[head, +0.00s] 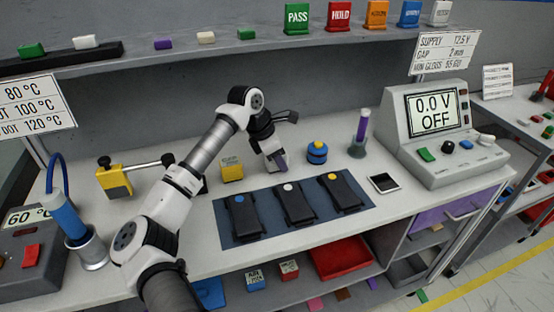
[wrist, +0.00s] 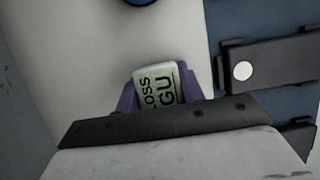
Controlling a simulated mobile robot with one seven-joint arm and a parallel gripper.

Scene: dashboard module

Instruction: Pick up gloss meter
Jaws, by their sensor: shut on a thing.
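The gloss meter (wrist: 157,88) shows in the wrist view as a pale block with dark lettering, partly reading "OSS" and "GU". Purple pieces flank it on both sides. My gripper (head: 274,160) is shut on it, low over the bench behind the blue mat. In the head view the gripper and arm hide most of the meter, and only a small purple part shows at the gripper's end. I cannot tell whether the meter touches the bench.
A blue mat (head: 222,232) with three black devices lies in front. A yellow block (head: 232,168) stands left of my gripper, a blue-and-yellow knob (head: 317,153) right. A purple tube on a stand (head: 362,130) and a display console (head: 432,158) are further right. A shelf runs behind.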

